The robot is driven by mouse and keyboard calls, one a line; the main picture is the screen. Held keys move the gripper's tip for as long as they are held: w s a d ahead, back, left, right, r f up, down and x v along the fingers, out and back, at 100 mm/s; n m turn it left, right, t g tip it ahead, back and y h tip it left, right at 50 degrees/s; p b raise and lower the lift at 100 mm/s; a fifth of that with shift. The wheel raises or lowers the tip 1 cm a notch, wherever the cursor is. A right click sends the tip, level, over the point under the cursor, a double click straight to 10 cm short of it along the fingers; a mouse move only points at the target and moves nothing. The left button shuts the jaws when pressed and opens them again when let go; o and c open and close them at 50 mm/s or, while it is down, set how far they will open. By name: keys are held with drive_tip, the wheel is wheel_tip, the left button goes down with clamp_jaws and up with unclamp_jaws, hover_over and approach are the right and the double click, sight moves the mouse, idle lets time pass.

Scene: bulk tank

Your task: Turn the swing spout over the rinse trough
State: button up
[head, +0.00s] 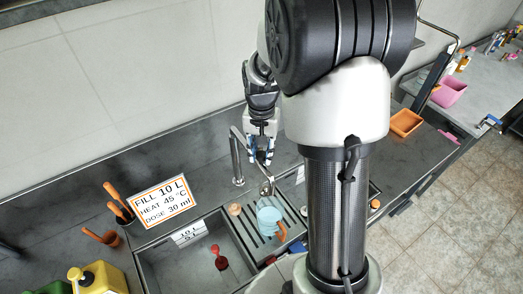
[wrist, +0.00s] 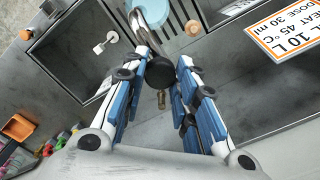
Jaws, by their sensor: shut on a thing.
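The swing spout (head: 236,158) is a slim metal pipe rising from the counter behind the basins. Its outlet end hangs near the ribbed drainboard (head: 244,222). My gripper (head: 262,158) is above the counter, shut on the spout. In the wrist view the gripper (wrist: 165,85) has blue-padded fingers on both sides of the spout's metal pipe (wrist: 139,30) and a dark round part; the exact contact is partly hidden. A left basin (head: 160,262) and a smaller right basin (head: 290,185) flank the drainboard. I cannot tell which is the rinse trough; my arm hides much of the right one.
A light-blue jug (head: 268,215) stands on the drainboard. A red-handled item (head: 219,257) is in the left basin. A sign (head: 161,200), orange-handled tools (head: 116,200) and a yellow canister (head: 97,278) stand left. An orange tray (head: 405,122) lies on the right counter.

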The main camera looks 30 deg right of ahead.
clamp_jaws()
drive_tip(key=shift+d+n, duration=0.4)
drive_tip(key=shift+d, duration=0.4)
drive_tip(key=w+d+n+p, duration=0.1)
drive_tip(key=w+d+n, duration=0.3)
drive_tip(key=d, duration=0.3)
drive_tip(key=w+d+n+p, duration=0.2)
drive_tip(key=w+d+n, duration=0.2)
drive_tip(key=d+n, duration=0.2)
drive_tip(key=shift+w+d, duration=0.3)
drive_tip(key=shift+d, duration=0.05)
